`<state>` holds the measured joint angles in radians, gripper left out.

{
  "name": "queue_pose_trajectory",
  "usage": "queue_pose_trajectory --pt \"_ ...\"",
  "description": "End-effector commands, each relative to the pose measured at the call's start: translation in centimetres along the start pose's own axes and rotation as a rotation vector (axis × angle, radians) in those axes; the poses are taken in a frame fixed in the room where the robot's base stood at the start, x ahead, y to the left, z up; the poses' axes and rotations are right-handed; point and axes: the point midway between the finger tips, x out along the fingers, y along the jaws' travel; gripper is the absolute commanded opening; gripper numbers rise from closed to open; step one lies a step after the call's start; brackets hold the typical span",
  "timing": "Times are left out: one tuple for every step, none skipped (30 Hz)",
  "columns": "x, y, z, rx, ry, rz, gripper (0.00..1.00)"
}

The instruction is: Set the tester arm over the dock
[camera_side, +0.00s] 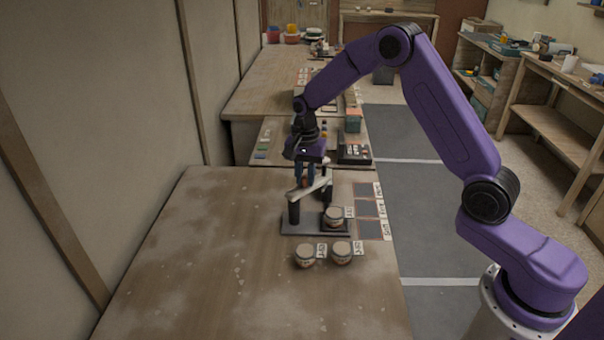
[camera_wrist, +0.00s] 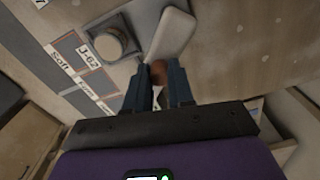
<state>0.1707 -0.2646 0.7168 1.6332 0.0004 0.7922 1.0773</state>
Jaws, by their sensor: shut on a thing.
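The tester has a dark grey base plate (camera_side: 300,229), a black post (camera_side: 294,210) and a pale arm (camera_side: 308,188). In the side view the arm slants from the post toward the back right. In the wrist view the pale arm (camera_wrist: 174,32) lies beside the docked jar (camera_wrist: 109,43), not over it. That lidded jar (camera_side: 333,215) sits at the right end of the base, with a tag beside it. My gripper (camera_side: 311,180) is at the arm; in the wrist view its fingers (camera_wrist: 159,82) are shut on a brown knob (camera_wrist: 160,72).
Two more tagged jars, one left (camera_side: 305,255) and one right (camera_side: 342,252), stand in front of the tester. Dark marked pads (camera_side: 369,209) with word labels line the table's right edge. The table's left and front are clear. A bench with small items stands behind.

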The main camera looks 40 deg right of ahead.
Motion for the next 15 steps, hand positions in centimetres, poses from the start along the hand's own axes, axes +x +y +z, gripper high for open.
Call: queue_pose_trajectory --pt "-0.1 0.1 0.1 0.047 0.001 -0.002 0.00" --pt "-0.1 0.2 0.2 0.074 0.001 -0.002 0.00" --pt "-0.1 0.3 0.2 0.112 0.002 -0.002 0.00" --pt "-0.1 0.4 0.3 0.141 0.002 -0.002 0.00" --pt "-0.1 0.5 0.4 0.168 0.002 -0.002 0.00" --pt "-0.1 0.6 0.5 0.207 0.001 -0.001 0.00" --pt "-0.1 0.7 0.6 0.235 0.001 -0.001 0.00" --pt "-0.1 0.8 0.7 0.263 0.001 -0.001 0.00" --pt "-0.1 0.9 0.8 0.301 0.002 -0.002 0.00" --pt "-0.1 0.9 0.9 0.329 0.002 -0.002 0.00" --pt "-0.1 1.0 0.9 0.358 0.002 -0.002 0.00" --pt "-0.1 1.1 1.1 0.393 0.002 -0.003 0.00" --pt "-0.1 1.1 1.2 0.421 0.002 -0.003 0.00" --pt "-0.1 1.2 1.2 0.447 0.002 -0.002 0.00" --pt "-0.1 1.3 1.4 0.480 0.001 -0.002 0.00"
